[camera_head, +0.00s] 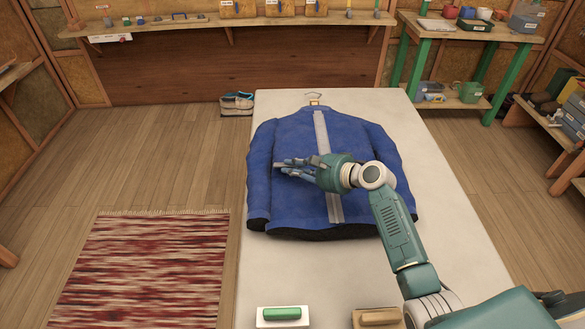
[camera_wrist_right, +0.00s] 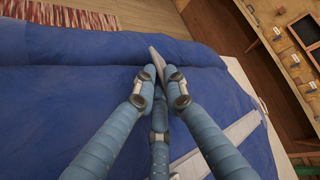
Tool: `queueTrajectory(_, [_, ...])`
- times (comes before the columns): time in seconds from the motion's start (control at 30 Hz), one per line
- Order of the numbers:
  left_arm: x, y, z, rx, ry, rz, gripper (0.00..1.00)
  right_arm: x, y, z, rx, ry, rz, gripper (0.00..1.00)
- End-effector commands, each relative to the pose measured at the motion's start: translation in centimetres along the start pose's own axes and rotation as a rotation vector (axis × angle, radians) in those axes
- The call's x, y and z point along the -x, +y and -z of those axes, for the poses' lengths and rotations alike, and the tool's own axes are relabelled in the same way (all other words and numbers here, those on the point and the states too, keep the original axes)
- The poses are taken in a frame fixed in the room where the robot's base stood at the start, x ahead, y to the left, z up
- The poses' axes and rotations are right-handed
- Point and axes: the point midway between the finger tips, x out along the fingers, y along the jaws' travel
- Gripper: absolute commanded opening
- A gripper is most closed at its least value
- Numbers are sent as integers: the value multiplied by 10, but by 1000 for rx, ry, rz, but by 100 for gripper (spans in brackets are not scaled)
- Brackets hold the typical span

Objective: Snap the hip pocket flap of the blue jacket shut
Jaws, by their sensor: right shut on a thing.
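The blue jacket (camera_head: 290,135) lies flat on the pale table, collar at the far end, with a light grey strip (camera_head: 333,196) down its front. My right gripper (camera_head: 282,168) is over the jacket's left half in the head view. In the right wrist view its fingers (camera_wrist_right: 163,82) are closed together around a small thin grey piece (camera_wrist_right: 156,58), which seems to be the pocket flap. The fingers hide most of it, and no snap can be made out. The jacket cloth (camera_wrist_right: 60,90) fills much of this view. My left gripper is not in view.
The table (camera_head: 410,130) has bare room around the jacket. At its front edge are a white block with a green top (camera_head: 283,314) and a tan block (camera_head: 376,317). A green-legged shelf (camera_head: 413,70) stands behind.

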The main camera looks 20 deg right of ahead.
Motion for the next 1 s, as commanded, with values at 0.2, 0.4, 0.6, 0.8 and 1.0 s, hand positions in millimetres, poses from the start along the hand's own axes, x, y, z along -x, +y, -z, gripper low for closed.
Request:
queueTrajectory(0.2, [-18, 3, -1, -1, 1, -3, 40, -1, 8, 1, 63, 0, 66, 0])
queueTrajectory(0.4, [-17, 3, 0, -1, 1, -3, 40, 0, 7, 0, 66, 1, 67, 0])
queueTrajectory(0.6, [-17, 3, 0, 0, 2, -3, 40, 0, 7, 0, 65, 1, 66, 19])
queueTrajectory(0.8, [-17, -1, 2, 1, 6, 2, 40, 0, 7, 0, 65, 1, 67, 19])
queueTrajectory(1.0, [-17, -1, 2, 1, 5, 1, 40, 19, 8, 1, 67, 2, 67, 19])
